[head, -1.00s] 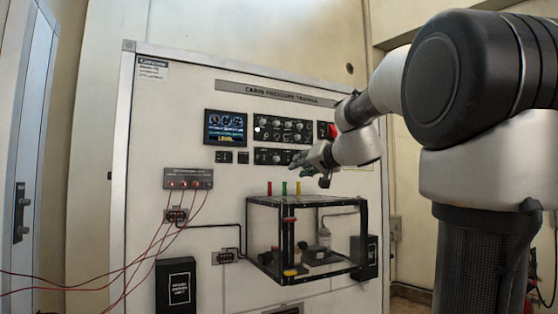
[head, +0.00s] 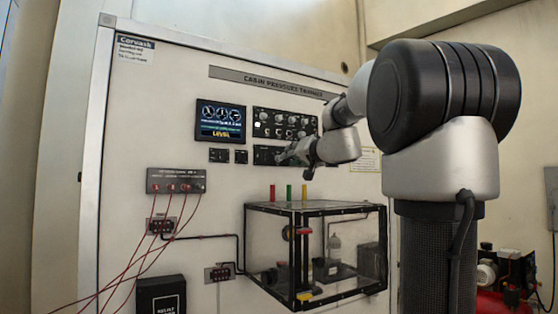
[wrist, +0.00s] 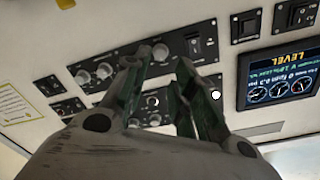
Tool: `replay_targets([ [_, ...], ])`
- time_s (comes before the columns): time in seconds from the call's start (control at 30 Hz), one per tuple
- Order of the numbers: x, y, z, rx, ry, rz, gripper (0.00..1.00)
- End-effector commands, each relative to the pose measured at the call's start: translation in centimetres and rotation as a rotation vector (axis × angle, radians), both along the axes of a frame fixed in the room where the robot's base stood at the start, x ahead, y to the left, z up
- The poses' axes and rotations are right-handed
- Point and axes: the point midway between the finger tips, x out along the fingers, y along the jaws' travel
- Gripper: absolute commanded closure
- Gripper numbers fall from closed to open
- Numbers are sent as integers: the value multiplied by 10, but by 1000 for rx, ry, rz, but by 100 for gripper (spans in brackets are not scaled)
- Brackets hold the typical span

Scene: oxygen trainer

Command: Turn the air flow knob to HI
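The control panel (head: 285,123) has a screen to its left and rows of small knobs. A lower knob strip (head: 263,155) sits beneath it, partly hidden by my gripper. My gripper (head: 286,156) is close in front of this strip. In the wrist view the picture is upside down. My gripper (wrist: 160,72) is open there, its two fingers apart with nothing between them. A round knob (wrist: 160,52) shows just past the fingertips, with two more knobs (wrist: 104,71) to its left. The labels are too small to read, so I cannot tell which knob is air flow.
The screen (head: 220,122) reads LEVEL. Below my gripper stands a clear box (head: 318,250) with a black frame and coloured posts (head: 289,192) on top. Red cables (head: 140,255) hang from a terminal plate (head: 176,181) at left. Small switches (head: 219,155) sit under the screen.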

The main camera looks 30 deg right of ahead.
Motion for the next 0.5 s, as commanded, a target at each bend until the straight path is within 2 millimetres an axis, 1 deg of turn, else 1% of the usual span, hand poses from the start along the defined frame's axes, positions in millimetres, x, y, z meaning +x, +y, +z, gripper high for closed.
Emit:
replay_targets([
  [0.2, 38, 1, -1, 0, 2, 2, 73],
  [0.3, 53, 0, -1, -1, 2, 1, 73],
  [0.4, 63, 0, 0, 0, 1, 1, 73],
  [0.5, 69, 0, -1, 0, 1, 0, 73],
])
